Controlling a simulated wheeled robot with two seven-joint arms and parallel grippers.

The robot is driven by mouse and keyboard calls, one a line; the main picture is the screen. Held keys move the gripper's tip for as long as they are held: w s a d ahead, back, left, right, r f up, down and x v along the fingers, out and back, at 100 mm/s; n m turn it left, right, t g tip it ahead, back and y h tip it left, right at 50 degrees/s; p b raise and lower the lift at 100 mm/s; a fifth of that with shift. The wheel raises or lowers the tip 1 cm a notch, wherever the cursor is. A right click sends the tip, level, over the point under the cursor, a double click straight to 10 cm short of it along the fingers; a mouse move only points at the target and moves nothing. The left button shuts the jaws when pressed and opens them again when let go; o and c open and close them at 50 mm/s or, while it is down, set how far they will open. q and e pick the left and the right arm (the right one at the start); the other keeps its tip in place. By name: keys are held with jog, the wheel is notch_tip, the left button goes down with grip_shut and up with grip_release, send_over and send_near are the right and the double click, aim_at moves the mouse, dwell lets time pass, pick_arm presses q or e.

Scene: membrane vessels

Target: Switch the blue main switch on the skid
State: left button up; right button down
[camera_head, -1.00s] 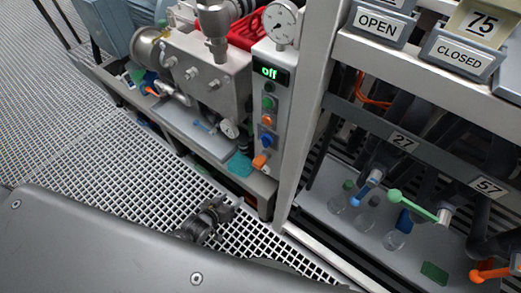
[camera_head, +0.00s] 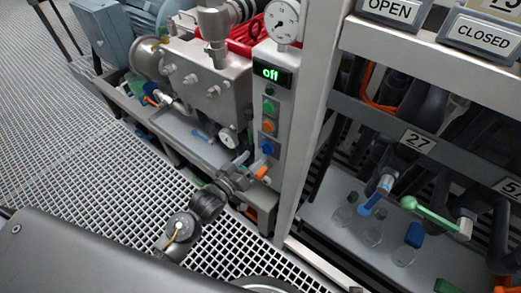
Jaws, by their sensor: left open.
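The narrow grey control post (camera_head: 286,104) on the skid has a green display (camera_head: 272,73) reading "off". Below it are a dark green button, a green button (camera_head: 269,107), an orange button (camera_head: 268,126) and, lowest, the blue main switch (camera_head: 267,147). My left gripper (camera_head: 249,163) is open, its fingers pointing up toward the lower part of the post. In the picture it lies just below and left of the blue switch. Contact between them does not show. The right gripper is not in view.
A round gauge (camera_head: 283,19) tops the post. A steel pump block (camera_head: 208,85) stands left of it. An orange-tipped part (camera_head: 261,173) is close beside my gripper. A white rack upright (camera_head: 312,120) stands right, with valve levers beyond. The grating floor (camera_head: 120,185) is open.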

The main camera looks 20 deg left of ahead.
aim_at(262, 149)
pick_arm(q)
jog(key=x, duration=0.4)
jog(key=shift+w+d, duration=0.15)
jog(key=shift+w, duration=0.25)
jog(key=c, duration=1)
